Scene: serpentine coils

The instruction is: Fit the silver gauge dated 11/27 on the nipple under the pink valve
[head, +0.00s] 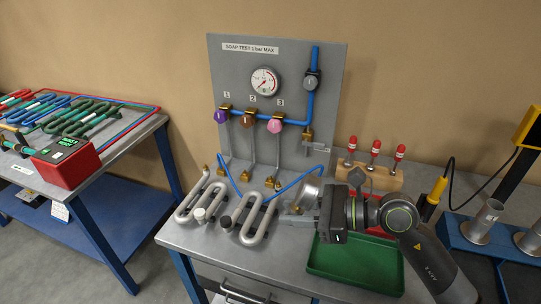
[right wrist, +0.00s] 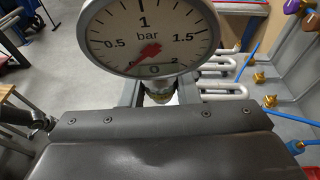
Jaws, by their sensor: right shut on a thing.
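The pink valve (head: 274,126) is on the upright grey panel, under the number 3. A thin pipe runs down from it to a brass nipple (head: 269,183) near the panel's foot. My right gripper (head: 299,211) is shut on a round silver gauge (head: 308,188), in front of the panel and right of that nipple, apart from it. In the right wrist view the gauge (right wrist: 148,30) faces the camera with its stem down between the fingers; its needle is near 0. A date on it is not legible. My left gripper is not in view.
Grey serpentine coils (head: 257,220) lie on the bench left of my gripper. A blue hose (head: 290,184) crosses before the panel. A green tray (head: 352,268) lies under my right arm. A wooden rack (head: 385,178) with red-topped items stands behind it.

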